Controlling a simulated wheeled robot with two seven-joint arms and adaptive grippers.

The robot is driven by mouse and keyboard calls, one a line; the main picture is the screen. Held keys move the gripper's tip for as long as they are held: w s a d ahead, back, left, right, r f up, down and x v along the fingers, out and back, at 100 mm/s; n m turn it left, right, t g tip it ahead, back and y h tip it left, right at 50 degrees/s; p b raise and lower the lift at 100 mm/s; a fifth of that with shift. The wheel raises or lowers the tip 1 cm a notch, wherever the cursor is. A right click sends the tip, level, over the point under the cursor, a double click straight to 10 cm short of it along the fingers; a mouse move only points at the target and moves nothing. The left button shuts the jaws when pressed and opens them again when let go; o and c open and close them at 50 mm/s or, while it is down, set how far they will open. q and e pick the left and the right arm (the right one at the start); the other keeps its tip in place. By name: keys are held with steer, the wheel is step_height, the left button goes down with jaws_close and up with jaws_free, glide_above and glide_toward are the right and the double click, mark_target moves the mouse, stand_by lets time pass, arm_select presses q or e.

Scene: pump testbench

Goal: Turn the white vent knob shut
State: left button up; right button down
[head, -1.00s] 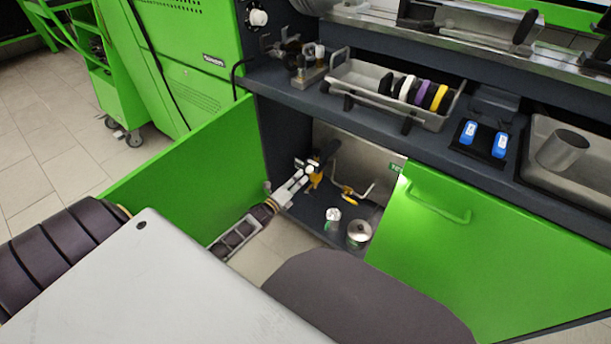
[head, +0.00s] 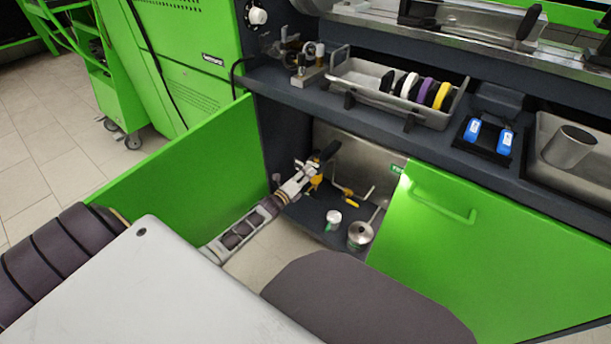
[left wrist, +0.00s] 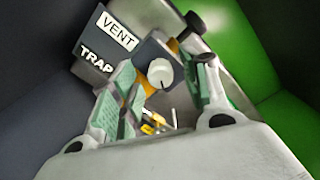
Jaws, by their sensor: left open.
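The white vent knob (left wrist: 160,73) shows in the left wrist view, just below the label plate reading VENT and TRAP (left wrist: 105,43). Its pale pointer line shows on its face. My left gripper (left wrist: 168,80) is open, with one green-padded finger on each side of the knob in that view. I cannot tell whether either finger touches it. In the head view, my left gripper (head: 304,176) reaches into the open green cabinet, at the yellow fittings. The knob itself cannot be made out there. My right gripper is not in view.
An open green door (head: 190,160) stands left of my left arm; another green panel with a handle (head: 440,210) is on the right. A yellow-handled valve (head: 350,197), a small white-topped can (head: 333,216) and a larger metal can (head: 360,235) are inside the cabinet.

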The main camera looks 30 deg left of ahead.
arm_select(q)
steer(key=shift+c, duration=0.4)
steer(key=c, duration=0.9)
jaws_close()
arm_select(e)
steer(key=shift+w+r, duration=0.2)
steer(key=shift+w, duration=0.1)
